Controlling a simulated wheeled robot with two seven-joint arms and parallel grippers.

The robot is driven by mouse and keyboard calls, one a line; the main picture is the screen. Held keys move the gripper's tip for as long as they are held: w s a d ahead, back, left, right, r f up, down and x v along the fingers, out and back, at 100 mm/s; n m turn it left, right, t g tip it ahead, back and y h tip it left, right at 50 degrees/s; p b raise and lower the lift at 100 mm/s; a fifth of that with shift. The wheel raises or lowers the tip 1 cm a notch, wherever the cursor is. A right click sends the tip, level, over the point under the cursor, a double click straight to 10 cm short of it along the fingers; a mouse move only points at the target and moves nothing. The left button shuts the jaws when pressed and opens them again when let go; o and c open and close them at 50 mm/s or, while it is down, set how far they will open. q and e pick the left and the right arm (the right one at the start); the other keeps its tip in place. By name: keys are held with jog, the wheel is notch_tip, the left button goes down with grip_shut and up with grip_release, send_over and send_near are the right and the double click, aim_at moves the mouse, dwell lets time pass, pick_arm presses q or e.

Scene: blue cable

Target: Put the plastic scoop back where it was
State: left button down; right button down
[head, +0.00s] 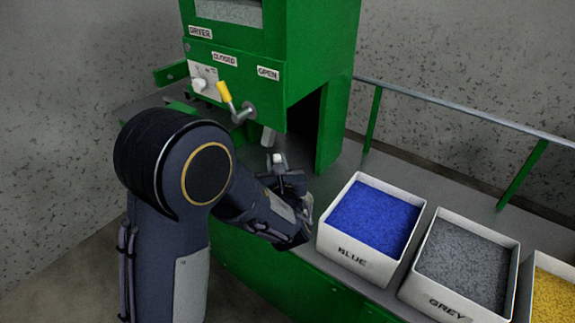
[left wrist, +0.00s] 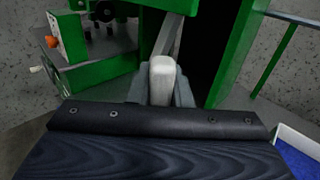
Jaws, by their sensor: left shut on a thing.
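The scoop shows as a white handle end (left wrist: 162,80) in the left wrist view, gripped between the fingers of my left gripper (left wrist: 160,88). In the head view a small white end (head: 277,158) shows at my left gripper (head: 284,180), below the green dryer (head: 315,60). A grey part runs up and away beyond the handle in the left wrist view; I cannot tell whether it is the scoop or the dryer's spout. The scoop's bowl is not clearly seen. My right gripper is not in view.
Bins of blue (head: 345,259), grey (head: 432,300) and yellow (head: 535,255) granules stand on the bench to the right of my left gripper. A yellow-handled lever (head: 224,92) sticks out of the dryer's front. A grey rail (head: 450,110) runs along the back.

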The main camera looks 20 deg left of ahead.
pick_arm(q)
jog(key=shift+w+d+f, duration=0.25)
jog(key=shift+w+f, duration=0.35)
jog(key=shift+w, duration=0.05)
jog(key=shift+w+d+f, duration=0.25)
jog(key=shift+w+f, duration=0.3)
jog(key=shift+w, duration=0.15)
jog(key=shift+w+d+f, duration=0.25)
jog(key=shift+w+f, duration=0.35)
jog(key=shift+w, duration=0.05)
jog(key=shift+f+b, duration=0.1)
jog(key=shift+b, duration=0.2)
jog(key=c, duration=1.8)
grip_release()
jog(key=shift+f, duration=0.1)
jog(key=o, duration=0.5)
